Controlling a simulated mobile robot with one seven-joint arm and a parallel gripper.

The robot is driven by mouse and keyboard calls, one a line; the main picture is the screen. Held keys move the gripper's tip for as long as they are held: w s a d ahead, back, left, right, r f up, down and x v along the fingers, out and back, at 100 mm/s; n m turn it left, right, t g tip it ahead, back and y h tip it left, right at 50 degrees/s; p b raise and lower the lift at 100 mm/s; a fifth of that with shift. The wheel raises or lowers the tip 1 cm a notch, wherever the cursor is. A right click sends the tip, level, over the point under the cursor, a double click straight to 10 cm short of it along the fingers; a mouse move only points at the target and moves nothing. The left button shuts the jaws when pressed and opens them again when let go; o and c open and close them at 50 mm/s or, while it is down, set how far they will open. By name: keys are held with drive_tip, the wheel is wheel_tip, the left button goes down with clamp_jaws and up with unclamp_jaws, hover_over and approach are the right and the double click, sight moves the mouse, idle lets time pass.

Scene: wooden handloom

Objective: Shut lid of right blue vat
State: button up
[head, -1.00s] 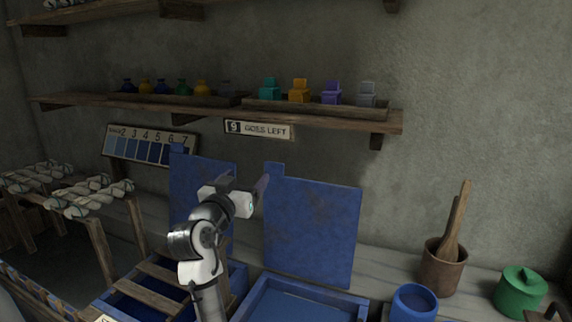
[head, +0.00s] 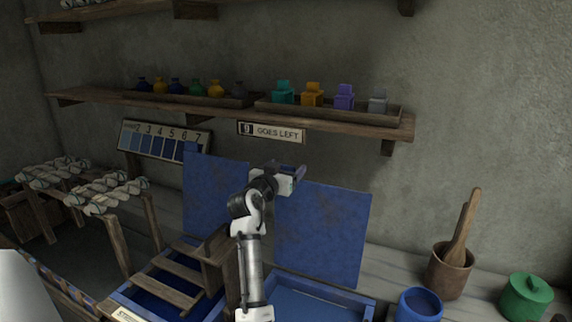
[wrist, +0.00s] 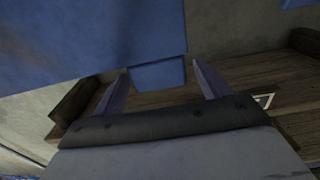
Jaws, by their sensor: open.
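The right blue vat (head: 318,305) stands low in the head view, its top open. Its blue lid (head: 322,235) stands upright at the vat's back edge. My gripper (head: 300,171) is at the lid's upper left corner and hides the tab there. In the wrist view the lid (wrist: 90,35) fills the upper left, and its short tab (wrist: 158,76) shows between my two spread fingers. The fingers are open; I cannot tell whether either touches the tab.
The left vat's lid (head: 213,195) also stands upright, beside my arm. A wooden rack (head: 172,275) lies over the left vat. A shelf (head: 345,122) with bottles and blocks runs above. A mortar (head: 449,275), a blue pot (head: 419,304) and a green pot (head: 526,298) stand at right.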

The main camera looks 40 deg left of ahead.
drive_tip(key=shift+w, duration=0.25)
